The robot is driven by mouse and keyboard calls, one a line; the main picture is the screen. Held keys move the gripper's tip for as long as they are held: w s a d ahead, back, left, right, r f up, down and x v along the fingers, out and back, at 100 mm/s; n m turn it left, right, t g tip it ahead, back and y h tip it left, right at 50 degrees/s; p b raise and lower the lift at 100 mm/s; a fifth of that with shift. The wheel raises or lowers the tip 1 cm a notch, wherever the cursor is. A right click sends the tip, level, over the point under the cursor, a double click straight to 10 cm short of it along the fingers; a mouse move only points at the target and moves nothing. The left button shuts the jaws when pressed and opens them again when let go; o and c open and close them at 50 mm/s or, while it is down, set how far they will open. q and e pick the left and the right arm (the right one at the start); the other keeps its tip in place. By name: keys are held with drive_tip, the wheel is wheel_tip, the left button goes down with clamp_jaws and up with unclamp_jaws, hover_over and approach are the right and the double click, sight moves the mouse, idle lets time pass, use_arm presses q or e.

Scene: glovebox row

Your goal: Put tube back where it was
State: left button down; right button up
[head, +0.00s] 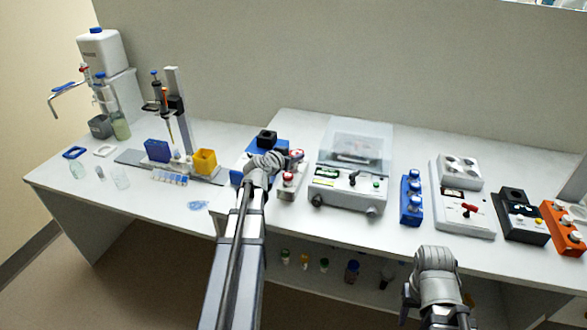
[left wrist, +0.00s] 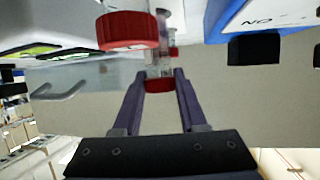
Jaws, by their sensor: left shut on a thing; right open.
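My left gripper (head: 284,160) is over the middle of the bench, beside a blue device (head: 240,176). In the left wrist view the gripper (left wrist: 162,78) is shut on a clear tube with a red cap (left wrist: 159,85); the cap sits between the fingers. In the head view, a red cap (head: 297,154) shows at the gripper's tip. A small pale stand (head: 287,193) with red on it is just below. I cannot tell whether the tube touches a holder. My right gripper (head: 437,258) is low at the front right, empty; its fingers are mostly hidden.
A larger red cap (left wrist: 128,30) is close to the left fingers. A white device with a clear lid (head: 350,185) stands right of the left gripper. A yellow box (head: 205,161) is at left.

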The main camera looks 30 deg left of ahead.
sight(294, 173)
use_arm(q)
drive_tip(key=shift+f+b, duration=1.75)
drive_tip(key=shift+f, duration=0.1)
drive_tip(key=shift+f, duration=0.15)
drive_tip(key=shift+c, duration=2.2)
unclamp_jaws()
drive_tip(key=shift+s+r, duration=0.2)
drive_tip(key=shift+r, duration=0.15)
drive_tip(key=p+v, duration=0.4)
drive_tip(key=v, duration=0.7)
drive_tip(key=shift+s+p, duration=0.25)
drive_tip(key=shift+p, duration=0.05)
